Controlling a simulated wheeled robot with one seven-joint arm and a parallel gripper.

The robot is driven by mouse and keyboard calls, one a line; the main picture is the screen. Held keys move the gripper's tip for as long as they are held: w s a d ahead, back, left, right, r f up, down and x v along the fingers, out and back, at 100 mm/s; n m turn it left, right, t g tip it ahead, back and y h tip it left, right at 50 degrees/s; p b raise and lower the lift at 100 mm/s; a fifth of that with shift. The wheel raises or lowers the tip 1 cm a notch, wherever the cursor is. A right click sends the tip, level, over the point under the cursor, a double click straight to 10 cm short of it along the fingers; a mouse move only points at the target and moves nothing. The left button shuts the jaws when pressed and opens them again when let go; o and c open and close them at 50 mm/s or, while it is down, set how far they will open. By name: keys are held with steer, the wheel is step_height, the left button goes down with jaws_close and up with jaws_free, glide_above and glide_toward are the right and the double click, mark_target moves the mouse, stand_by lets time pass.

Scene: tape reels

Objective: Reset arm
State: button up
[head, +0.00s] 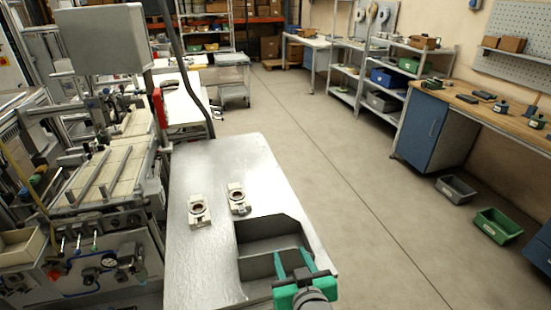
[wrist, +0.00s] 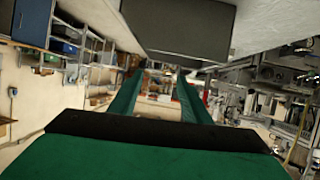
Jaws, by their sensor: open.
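My gripper (head: 293,264) is green and black and shows at the bottom of the head view, over the right front part of the grey metal table (head: 205,270). Its two fingers are apart, with nothing seen between them. In the wrist view the green fingers (wrist: 155,100) also stand apart, with the far room showing between them. A dark bin (head: 262,227) on the table lies just beyond and beside my gripper; my gripper partly covers its near right part.
Two small pale parts with round holes, a left one (head: 199,210) and a right one (head: 238,198), sit on the table. A machine (head: 100,190) stands close on the left. Open floor (head: 390,240) lies to the right, with a green crate (head: 497,226) by the workbench.

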steer(key=s+a+f+m+t+h, duration=0.1)
steer(key=s+a+f+m, duration=0.1)
steer(key=s+f, duration=0.45)
steer(key=s+a+f+m+h, duration=0.2)
steer(key=s+f+m, duration=0.1)
steer(key=s+f, duration=0.4)
steer(key=s+f+n+t, duration=0.1)
steer(key=s+n, duration=0.1)
steer(key=s, duration=1.8)
steer(key=shift+s+d+f, duration=0.2)
steer(key=shift+d+f, duration=0.15)
steer(key=shift+d, duration=0.05)
steer(key=c, duration=0.3)
steer(key=shift+w, duration=0.15)
